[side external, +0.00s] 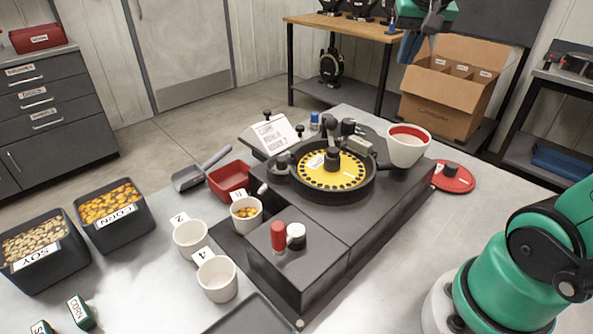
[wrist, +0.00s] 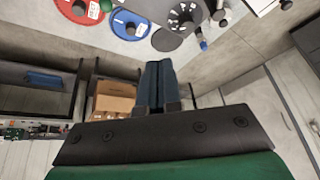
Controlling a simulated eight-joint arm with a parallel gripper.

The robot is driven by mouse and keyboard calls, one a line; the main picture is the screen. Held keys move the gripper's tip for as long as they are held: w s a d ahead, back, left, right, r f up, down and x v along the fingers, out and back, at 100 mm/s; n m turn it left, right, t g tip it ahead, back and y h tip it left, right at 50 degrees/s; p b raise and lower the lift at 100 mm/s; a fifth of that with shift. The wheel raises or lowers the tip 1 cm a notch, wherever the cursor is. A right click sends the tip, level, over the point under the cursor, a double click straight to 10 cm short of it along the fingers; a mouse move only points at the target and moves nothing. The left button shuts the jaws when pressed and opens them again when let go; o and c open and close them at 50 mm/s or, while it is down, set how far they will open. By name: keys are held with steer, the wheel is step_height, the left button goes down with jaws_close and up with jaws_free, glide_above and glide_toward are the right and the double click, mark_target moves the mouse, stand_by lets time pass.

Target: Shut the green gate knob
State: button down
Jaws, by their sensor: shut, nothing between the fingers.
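The seed meter (side external: 345,215) is a dark block on the table, with a yellow seed disc (side external: 345,172) inside a black ring on top. I cannot make out a green gate knob in either view. My gripper (side external: 408,46) hangs high at the top of the side view, partly cut off, behind and well above the meter. In the wrist view its dark blue fingers (wrist: 158,84) are together and empty, pointing away from the meter.
A white cup with a red inside (side external: 407,145) stands at the meter's right rear. White cups (side external: 217,280), a red tray (side external: 229,180) and a scoop (side external: 200,170) lie to its left. Corn (side external: 108,215) and soy (side external: 40,255) bins stand far left. A cardboard box (wrist: 113,100) is behind.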

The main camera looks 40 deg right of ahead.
steer(key=s+d+f+m+g, duration=0.1)
steer(key=s+d+m+g, duration=0.25)
steer(key=d+m, duration=0.4)
step_height(320, 180, down, 14)
steer(key=n, duration=0.2)
steer(key=shift+d+t, duration=0.3)
steer(key=shift+t, duration=0.15)
steer(key=shift+s, duration=0.1)
steer(key=shift+a, duration=1.55)
steer(key=shift+d, duration=0.1)
